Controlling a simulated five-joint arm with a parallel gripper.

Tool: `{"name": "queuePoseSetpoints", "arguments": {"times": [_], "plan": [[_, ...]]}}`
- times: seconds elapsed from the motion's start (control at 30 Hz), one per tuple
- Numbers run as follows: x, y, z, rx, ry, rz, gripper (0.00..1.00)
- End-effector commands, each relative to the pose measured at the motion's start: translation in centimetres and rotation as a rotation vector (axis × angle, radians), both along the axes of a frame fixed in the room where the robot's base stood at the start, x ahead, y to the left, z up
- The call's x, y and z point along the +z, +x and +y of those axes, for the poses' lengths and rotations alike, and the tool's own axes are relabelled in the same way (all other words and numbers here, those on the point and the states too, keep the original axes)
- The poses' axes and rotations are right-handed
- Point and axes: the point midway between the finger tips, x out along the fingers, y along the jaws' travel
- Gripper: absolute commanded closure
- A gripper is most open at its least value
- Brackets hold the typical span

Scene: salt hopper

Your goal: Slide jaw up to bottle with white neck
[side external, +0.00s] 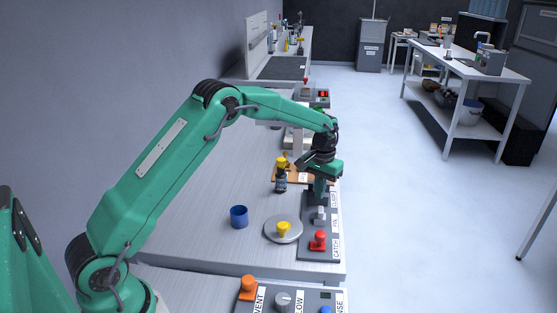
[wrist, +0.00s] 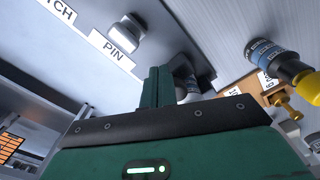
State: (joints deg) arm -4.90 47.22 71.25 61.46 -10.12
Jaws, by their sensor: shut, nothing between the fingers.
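A small bottle (side external: 280,182) with a dark body and yellow cap stands left of my gripper. In the wrist view this bottle (wrist: 267,52) is at the upper right; I cannot make out a white neck. Behind it is a tan board (side external: 297,176) with a brassy yellow fitting (wrist: 283,100); I cannot tell whether that is the jaw. My gripper (side external: 320,201) points down, shut and empty, at the far end of a grey control panel (side external: 317,254). In the wrist view my fingers (wrist: 160,74) are beside a pale rounded part (wrist: 186,84), which they partly hide.
The panel carries a red knob (side external: 319,239) and a grey pin knob (side external: 320,215). A round plate (side external: 270,231) with a yellow piece and a blue cup (side external: 239,217) stand to the left. A device with a red display (side external: 322,94) is behind. The bench's left side is clear.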

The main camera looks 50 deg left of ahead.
Motion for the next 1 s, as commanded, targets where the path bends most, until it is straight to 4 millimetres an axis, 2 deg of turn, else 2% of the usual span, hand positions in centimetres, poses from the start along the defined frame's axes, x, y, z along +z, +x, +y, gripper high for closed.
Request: {"name": "queuePoseSetpoints", "arguments": {"times": [0.6,1.0], "plan": [[0.1,-0.6,-0.6,0.000,0.000,0.000,1.00],[2.1,-0.6,-0.6,0.000,0.000,-0.001,1.00]]}}
